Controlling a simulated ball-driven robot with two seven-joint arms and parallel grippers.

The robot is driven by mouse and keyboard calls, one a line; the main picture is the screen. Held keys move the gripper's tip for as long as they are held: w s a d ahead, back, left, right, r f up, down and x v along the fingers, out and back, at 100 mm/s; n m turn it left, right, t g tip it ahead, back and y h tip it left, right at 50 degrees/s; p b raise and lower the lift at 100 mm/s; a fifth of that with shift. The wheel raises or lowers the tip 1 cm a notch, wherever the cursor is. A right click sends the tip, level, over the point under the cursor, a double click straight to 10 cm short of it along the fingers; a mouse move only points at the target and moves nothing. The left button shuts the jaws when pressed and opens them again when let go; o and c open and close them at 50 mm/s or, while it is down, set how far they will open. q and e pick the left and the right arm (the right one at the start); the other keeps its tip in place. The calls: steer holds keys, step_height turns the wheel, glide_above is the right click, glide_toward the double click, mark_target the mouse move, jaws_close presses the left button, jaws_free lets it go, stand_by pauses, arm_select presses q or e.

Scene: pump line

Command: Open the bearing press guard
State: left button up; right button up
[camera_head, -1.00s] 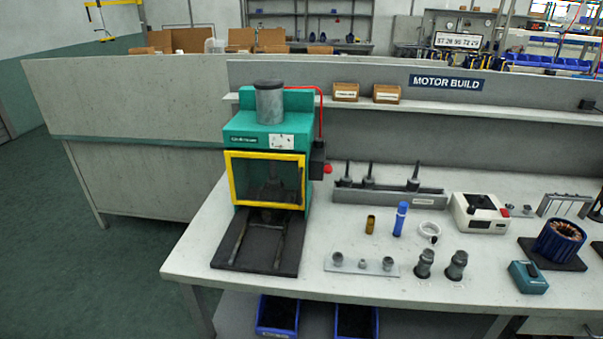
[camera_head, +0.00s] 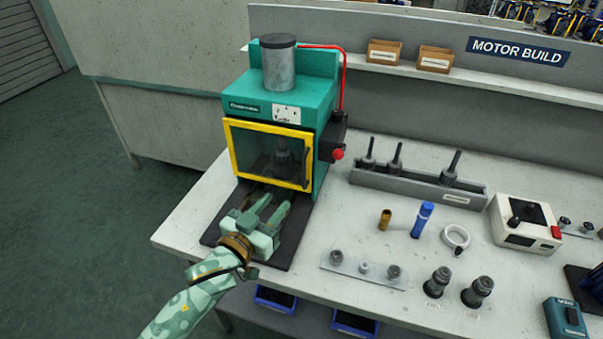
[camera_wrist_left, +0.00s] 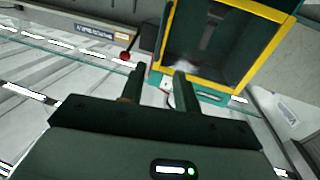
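The bearing press (camera_head: 290,95) is a teal machine with a grey cylinder on top, standing at the left of the bench. Its guard (camera_head: 268,124) is a yellow-framed clear window, closed across the front, with a dark vertical handle (camera_head: 307,172) at its right edge. My left gripper (camera_head: 272,200) is over the press's dark base plate, in front of and below the guard. Its fingers are apart with nothing between them. In the left wrist view the fingers (camera_wrist_left: 158,80) point toward the guard's yellow frame (camera_wrist_left: 168,35), apart from the handle as far as I can tell. My right gripper is not in view.
A red button (camera_head: 338,154) sits on a dark box at the press's right side. A grey tool rack (camera_head: 415,188), blue marker (camera_head: 422,220), brass bush (camera_head: 385,219) and white ring (camera_head: 456,237) stand to the right. Blue bins (camera_head: 275,299) are below the bench edge.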

mark_target(303, 171)
arm_select(q)
steer(key=b+x, duration=0.1)
steer(key=x, duration=0.4)
steer(key=b+x, duration=0.2)
steer(key=x, duration=0.4)
steer(key=shift+w+d+f, duration=0.15)
steer(key=shift+w+f, duration=0.05)
steer(key=shift+f, duration=0.05)
steer(key=shift+w+d+r, duration=0.1)
steer(key=shift+w+d, duration=0.1)
steer(key=shift+w, duration=0.25)
jaws_close()
